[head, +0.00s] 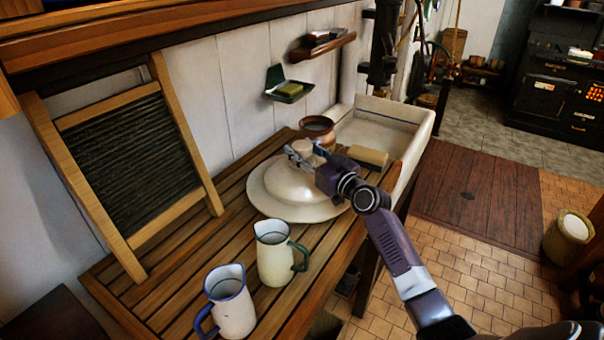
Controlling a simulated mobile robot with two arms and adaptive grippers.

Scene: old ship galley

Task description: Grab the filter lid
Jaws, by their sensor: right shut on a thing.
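The filter lid (285,183) is a cream, domed lid with a wide rim and a knob on top. It appears to rest on the slatted wooden counter, in the middle of the head view; I cannot tell whether its underside is clear of the slats. My right gripper (296,152) reaches in from the right and is shut on the lid's knob. The knob is partly hidden by the fingers. My left gripper is not in view.
Two enamel jugs, one with a green handle (277,252) and one with a blue handle (228,302), stand in front of the lid. A brown pot (317,130) and a tan block (368,156) are behind it. A washboard (130,160) leans left; a sink (385,125) lies beyond.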

